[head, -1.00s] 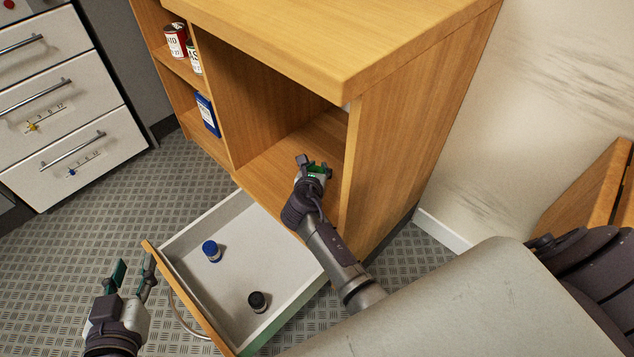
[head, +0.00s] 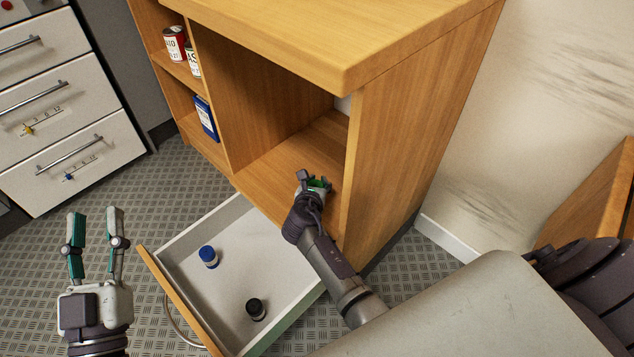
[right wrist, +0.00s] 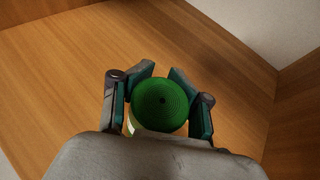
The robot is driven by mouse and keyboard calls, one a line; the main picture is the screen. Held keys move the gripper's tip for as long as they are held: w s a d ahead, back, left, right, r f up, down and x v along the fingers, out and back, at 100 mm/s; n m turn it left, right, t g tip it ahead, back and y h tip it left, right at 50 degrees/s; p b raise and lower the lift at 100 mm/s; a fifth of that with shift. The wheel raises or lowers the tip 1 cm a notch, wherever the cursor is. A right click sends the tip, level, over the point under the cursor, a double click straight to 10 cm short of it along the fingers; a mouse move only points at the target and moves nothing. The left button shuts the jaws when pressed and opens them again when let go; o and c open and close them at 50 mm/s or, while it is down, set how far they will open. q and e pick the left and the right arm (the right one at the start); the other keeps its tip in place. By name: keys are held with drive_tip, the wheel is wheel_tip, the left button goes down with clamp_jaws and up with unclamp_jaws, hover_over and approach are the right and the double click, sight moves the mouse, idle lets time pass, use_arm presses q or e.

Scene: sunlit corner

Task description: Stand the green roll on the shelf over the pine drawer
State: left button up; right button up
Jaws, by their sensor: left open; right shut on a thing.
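The green roll (right wrist: 160,103) is between the fingers of my right gripper (right wrist: 159,98), which is shut on it. Its round end faces the wrist camera. In the head view the right gripper (head: 314,183) is at the opening of the shelf (head: 300,150), over its front part, and the roll is mostly hidden. I cannot tell whether the roll touches the shelf board. The pine drawer (head: 180,298) is pulled open below the shelf. My left gripper (head: 94,232) is open and empty, left of the drawer.
A blue roll (head: 208,256) and a black roll (head: 256,309) stand in the drawer. Cans (head: 174,43) and a blue box (head: 205,117) are in the left compartments. The shelf's side panel (head: 400,150) is close right of my right gripper. The shelf's back is clear.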

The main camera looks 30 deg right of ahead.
drive_tip(key=shift+f, duration=0.1)
drive_tip(key=o, duration=1.3)
drive_tip(key=shift+o, duration=0.2)
